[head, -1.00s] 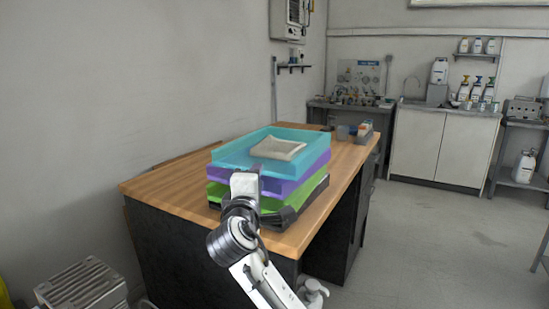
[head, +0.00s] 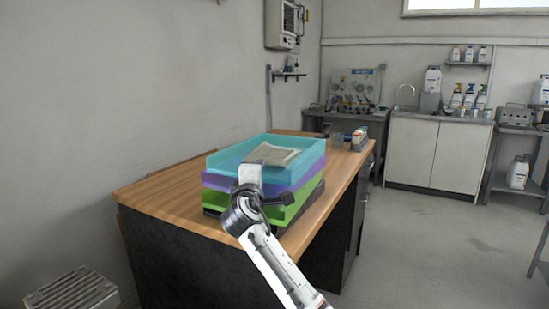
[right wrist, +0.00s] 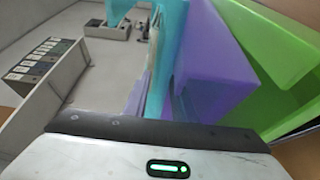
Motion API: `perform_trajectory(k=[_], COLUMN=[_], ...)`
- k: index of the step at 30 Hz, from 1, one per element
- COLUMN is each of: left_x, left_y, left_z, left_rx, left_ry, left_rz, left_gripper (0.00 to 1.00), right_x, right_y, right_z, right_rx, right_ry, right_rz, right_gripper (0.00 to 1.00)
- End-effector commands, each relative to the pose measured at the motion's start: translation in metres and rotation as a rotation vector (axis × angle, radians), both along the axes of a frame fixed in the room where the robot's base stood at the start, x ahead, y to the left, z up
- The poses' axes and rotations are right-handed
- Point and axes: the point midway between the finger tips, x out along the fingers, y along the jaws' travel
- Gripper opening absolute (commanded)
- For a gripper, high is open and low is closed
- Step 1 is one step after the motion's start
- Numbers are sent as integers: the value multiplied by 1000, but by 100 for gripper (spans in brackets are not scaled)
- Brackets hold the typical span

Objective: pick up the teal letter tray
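The teal letter tray (head: 228,160) is the top tray of a stack on the wooden desk in the head view. A pale packet or booklet (head: 272,154) lies in it. A purple tray (head: 295,184) and a green tray (head: 295,207) are below it. My right gripper (head: 252,178) is at the near side of the stack and covers part of the tray fronts. In the right wrist view the teal tray (right wrist: 169,60), purple tray (right wrist: 215,75) and green tray (right wrist: 275,45) are very close. The fingertips are not clear, and contact cannot be told. My left gripper is out of view.
The wooden desk (head: 160,195) has free top to the left of the stack. Small items (head: 358,138) stand at its far end. A grey wall is on the left, and open floor (head: 430,235) is on the right. A ridged grey unit (head: 72,292) is at lower left.

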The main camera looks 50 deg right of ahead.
Motion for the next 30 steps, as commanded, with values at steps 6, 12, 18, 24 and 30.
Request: perform_trajectory(k=[6,12,18,24,30], left_x=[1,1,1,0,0], left_y=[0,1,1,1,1], left_z=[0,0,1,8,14], left_rx=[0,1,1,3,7], left_ry=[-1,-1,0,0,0], left_rz=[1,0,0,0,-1], left_gripper=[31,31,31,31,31], right_x=[0,0,0,0,0], right_y=[0,1,1,1,1], right_z=[-1,-2,0,34,76], right_rx=[1,0,4,1,0], right_ry=[2,3,5,-2,-4], right_rz=[0,0,0,0,0], right_gripper=[4,0,0,0,0])
